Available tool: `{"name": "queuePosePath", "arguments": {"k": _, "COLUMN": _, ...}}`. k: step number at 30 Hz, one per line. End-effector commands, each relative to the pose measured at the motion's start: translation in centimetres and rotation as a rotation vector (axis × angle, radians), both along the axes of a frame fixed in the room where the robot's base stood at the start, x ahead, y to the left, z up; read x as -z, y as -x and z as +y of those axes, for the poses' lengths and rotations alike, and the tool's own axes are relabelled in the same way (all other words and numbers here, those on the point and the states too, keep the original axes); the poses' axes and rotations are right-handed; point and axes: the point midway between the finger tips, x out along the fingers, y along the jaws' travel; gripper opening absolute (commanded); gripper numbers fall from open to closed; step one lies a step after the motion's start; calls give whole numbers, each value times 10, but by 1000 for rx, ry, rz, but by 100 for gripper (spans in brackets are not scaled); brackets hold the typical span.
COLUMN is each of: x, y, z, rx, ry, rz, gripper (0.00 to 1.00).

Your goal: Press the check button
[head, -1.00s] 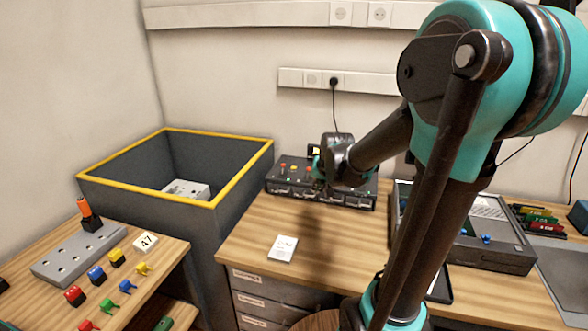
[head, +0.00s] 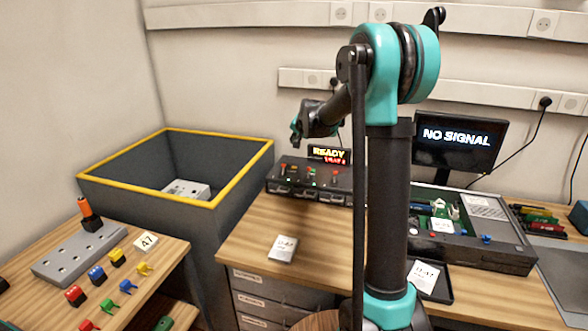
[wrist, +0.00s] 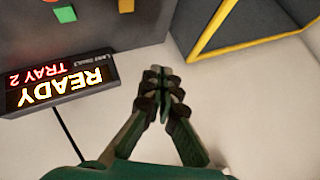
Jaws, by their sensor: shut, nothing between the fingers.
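The black control box (head: 283,184) stands on the wooden bench against the wall, with several small red, green and orange controls on its top. I cannot read which of them is the check button. Its display (head: 329,155) shows "READY" and "TRAY 2"; the display is upside down in the wrist view (wrist: 60,84). A green control (wrist: 65,14) and an orange one (wrist: 127,5) show there at the top edge. My gripper (head: 297,138) is above and behind the box's left part, apart from it. In the wrist view its fingers (wrist: 158,76) are closed together, with nothing between them.
A deep grey bin (head: 234,188) with a yellow rim stands left of the box. An open chassis (head: 490,254) lies to the right, below a monitor (head: 459,144) reading "NO SIGNAL". A white card (head: 283,248) lies on the front of the bench. Connectors lie on the left table.

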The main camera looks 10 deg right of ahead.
Motion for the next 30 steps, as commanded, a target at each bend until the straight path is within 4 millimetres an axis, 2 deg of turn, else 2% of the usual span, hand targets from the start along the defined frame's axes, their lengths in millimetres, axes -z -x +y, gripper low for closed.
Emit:
{"name": "queuePosePath", "arguments": {"k": 7, "x": 1, "y": 1, "z": 0, "rx": -1, "ry": 1, "rz": 1, "gripper": 0}}
{"name": "queuePosePath", "arguments": {"k": 11, "x": 9, "y": 1, "z": 0, "rx": -1, "ry": 1, "rz": 1, "gripper": 0}}
{"name": "queuePosePath", "arguments": {"k": 24, "x": 63, "y": 1, "z": 0, "rx": -1, "ry": 1, "rz": 1, "gripper": 0}}
{"name": "queuePosePath", "arguments": {"k": 30, "x": 81, "y": 1, "z": 0, "rx": -1, "ry": 1, "rz": 1, "gripper": 0}}
